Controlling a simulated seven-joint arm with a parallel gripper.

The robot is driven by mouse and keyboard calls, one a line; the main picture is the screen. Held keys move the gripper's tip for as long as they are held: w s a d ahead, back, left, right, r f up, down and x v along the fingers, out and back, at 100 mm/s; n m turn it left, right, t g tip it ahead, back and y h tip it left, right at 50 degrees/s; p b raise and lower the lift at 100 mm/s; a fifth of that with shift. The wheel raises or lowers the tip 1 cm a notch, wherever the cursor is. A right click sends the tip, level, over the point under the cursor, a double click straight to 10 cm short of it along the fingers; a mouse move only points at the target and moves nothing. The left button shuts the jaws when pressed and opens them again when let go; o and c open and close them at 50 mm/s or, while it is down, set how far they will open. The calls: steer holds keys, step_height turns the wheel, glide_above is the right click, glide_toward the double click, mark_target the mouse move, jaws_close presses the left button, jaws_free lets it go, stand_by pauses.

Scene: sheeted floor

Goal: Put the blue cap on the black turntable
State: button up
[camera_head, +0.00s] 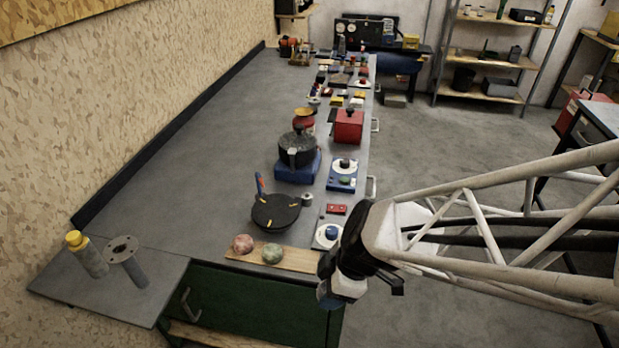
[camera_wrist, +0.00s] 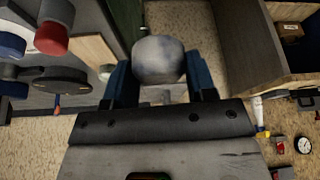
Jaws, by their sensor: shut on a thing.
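A rounded, pale blue-grey mottled object, taken as the blue cap (camera_wrist: 158,60), sits between the two dark blue fingers of my gripper (camera_wrist: 160,78), which is shut on it. In the head view my gripper (camera_head: 328,288) hangs off the near right corner of the bench, beyond its edge; the cap cannot be made out clearly there. The black turntable (camera_head: 275,212) is a round dark disc with yellow marks on the bench, up and left of my gripper, with nothing seen resting on it. In the wrist view the turntable (camera_wrist: 48,82) shows at the left.
A wooden board (camera_head: 300,260) at the bench's near edge carries a reddish ball (camera_head: 243,243) and a greenish ball (camera_head: 272,253). A blue knob (camera_head: 331,231) stands on a plate close by. A black pot (camera_head: 297,149) is behind the turntable.

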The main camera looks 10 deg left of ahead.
steer(key=w+a+r, duration=0.3)
steer(key=w+a, duration=0.6)
steer(key=w, duration=0.1)
steer(key=shift+w+n, duration=0.15)
steer(key=shift+n, duration=0.25)
steer(key=shift+w+f, duration=0.1)
glide_above(271, 210)
steer(key=d, duration=0.2)
steer(key=shift+a+f, duration=0.15)
steer(key=shift+f, duration=0.5)
steer(key=shift+w+a, duration=0.15)
steer(key=shift+a, duration=0.05)
steer(key=shift+f, duration=1.8)
steer(key=shift+f, duration=0.15)
